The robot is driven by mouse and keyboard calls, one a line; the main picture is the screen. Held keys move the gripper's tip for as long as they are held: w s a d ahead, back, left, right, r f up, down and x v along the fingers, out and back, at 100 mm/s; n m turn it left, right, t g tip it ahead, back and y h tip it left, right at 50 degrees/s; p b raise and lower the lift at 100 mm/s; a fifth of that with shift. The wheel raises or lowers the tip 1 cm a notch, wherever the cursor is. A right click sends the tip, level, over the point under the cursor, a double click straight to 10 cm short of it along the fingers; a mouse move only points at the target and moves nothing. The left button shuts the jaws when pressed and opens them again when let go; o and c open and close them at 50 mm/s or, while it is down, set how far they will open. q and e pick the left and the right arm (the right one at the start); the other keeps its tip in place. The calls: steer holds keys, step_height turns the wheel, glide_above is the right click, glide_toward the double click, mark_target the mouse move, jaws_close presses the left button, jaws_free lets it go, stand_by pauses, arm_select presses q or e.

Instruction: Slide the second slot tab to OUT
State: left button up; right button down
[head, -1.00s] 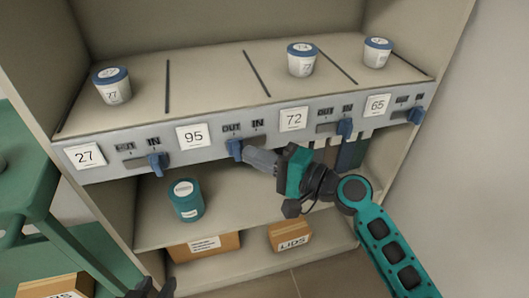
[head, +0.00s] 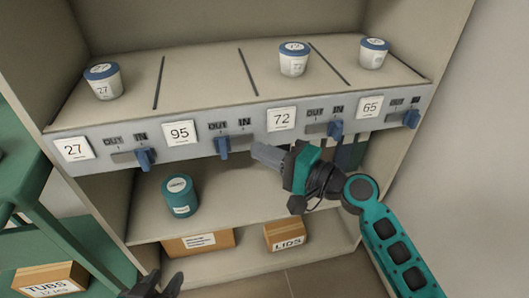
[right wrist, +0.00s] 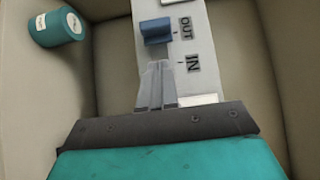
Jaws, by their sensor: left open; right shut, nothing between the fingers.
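The second slot, labelled 95 (head: 179,133), has a blue tab (head: 222,146) under its OUT mark, at the left of its track. In the right wrist view the same tab (right wrist: 155,31) sits beside OUT. My right gripper (head: 256,150) is shut and empty, just right of the tab with a small gap. Its closed fingertips (right wrist: 155,66) point at the tab in the right wrist view without touching it. My left gripper (head: 150,286) is open at the bottom edge of the head view, partly cut off and far from the rail.
The tabs of 27 (head: 145,159), 72 (head: 335,130) and 65 (head: 411,119) sit under IN. Blue-lidded tubs stand in those lanes; lane 95 (head: 200,83) is empty. A teal jar (head: 179,197) and boxes (head: 285,237) are below. A green frame (head: 50,215) is left.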

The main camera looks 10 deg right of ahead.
steer(key=v, duration=0.9)
steer(key=shift+s, duration=0.25)
steer(key=shift+d, duration=0.15)
